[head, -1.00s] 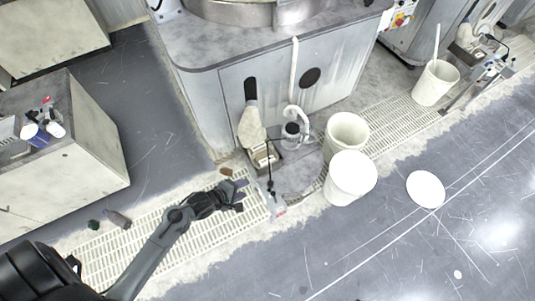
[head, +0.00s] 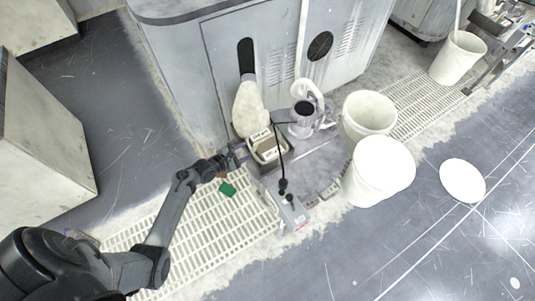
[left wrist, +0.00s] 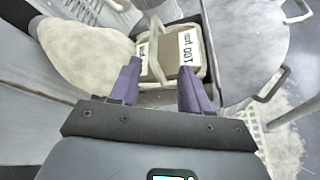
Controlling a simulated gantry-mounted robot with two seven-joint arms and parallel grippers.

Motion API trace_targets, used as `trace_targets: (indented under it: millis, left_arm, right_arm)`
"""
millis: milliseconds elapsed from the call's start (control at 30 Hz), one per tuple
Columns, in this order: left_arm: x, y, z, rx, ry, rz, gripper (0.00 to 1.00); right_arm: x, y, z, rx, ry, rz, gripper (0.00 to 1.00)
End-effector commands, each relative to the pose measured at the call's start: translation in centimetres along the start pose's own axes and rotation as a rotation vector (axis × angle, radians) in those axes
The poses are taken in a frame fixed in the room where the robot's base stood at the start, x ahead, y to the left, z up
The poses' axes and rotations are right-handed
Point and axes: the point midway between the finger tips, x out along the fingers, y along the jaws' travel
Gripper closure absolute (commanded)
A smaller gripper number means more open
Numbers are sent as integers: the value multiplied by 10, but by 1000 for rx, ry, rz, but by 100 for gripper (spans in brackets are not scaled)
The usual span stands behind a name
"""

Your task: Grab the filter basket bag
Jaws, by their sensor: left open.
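A cream cloth bag (head: 248,108) hangs below a dark opening in the grey machine front. In the left wrist view it bulges at the left (left wrist: 85,55). Beside its lower end is a dark-rimmed tray (head: 283,157) holding a pale, framed basket-like item (left wrist: 203,55) with white labels. My left gripper (head: 236,157) is at the left side of this tray. In the left wrist view its two purple fingers (left wrist: 160,75) are open, with the labelled item ahead between them and nothing held. The bag lies left of the fingers. My right gripper is out of view.
A clear jug-like vessel (head: 303,116) with a white hose stands right of the tray. Two cream buckets (head: 368,116) (head: 379,172) stand further right. A dark cable crosses the tray.

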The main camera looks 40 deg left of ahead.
Motion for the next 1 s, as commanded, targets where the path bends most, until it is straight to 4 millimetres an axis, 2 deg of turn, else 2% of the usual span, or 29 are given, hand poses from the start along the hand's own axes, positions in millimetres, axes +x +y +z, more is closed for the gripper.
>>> trace_targets:
  millis: [33,200,367,700,1000]
  left_arm:
    - [15,-5,-14,-1,-11,16,53]
    - [35,0,-17,2,-38,45,53]
    - [47,2,-16,5,-51,55,53]
    - [90,5,-14,6,-54,57,53]
    - [105,8,-11,8,-53,57,53]
  right_arm:
    - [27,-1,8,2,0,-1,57]
    - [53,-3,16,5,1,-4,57]
    - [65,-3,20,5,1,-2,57]
    - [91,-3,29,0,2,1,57]
    - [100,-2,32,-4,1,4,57]
